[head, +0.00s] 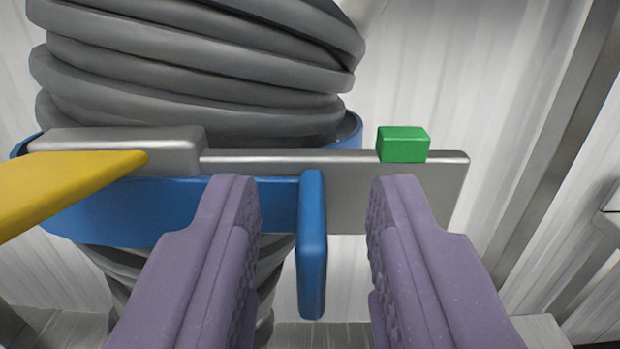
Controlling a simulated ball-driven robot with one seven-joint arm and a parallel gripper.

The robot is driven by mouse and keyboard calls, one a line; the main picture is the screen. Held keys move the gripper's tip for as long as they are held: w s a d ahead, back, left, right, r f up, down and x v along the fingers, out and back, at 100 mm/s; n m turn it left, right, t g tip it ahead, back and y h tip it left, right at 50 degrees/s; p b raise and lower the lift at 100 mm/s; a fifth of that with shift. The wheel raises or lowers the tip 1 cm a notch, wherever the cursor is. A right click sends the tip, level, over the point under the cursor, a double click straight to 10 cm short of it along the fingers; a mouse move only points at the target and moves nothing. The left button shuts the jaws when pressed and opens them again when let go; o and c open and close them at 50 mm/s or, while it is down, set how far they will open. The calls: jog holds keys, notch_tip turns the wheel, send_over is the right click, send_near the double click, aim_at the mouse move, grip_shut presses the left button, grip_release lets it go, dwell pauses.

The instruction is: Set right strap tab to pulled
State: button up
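A blue strap (150,205) runs around a bundle of coiled grey hose in the head view. A blue upright tab (312,245) stands out from a grey metal bar (345,195) in front of the bundle. My gripper (320,200) has two purple fingers, one on each side of the blue tab. The fingers are open, with a clear gap on both sides of the tab. The left finger is nearer to the tab than the right one. A green block (403,144) sits on the bar's top edge, right of the tab. The fingers hide parts of the bar and strap.
A yellow flat piece (65,185) juts in at the left, in front of a grey block (120,150) on the strap. The coiled grey hose (190,65) fills the upper left. A pale ribbed wall (450,70) stands behind, with a grey post (560,150) at right.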

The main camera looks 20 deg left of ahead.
grip_shut()
jog(key=shift+r, duration=0.15)
dwell(1.3)
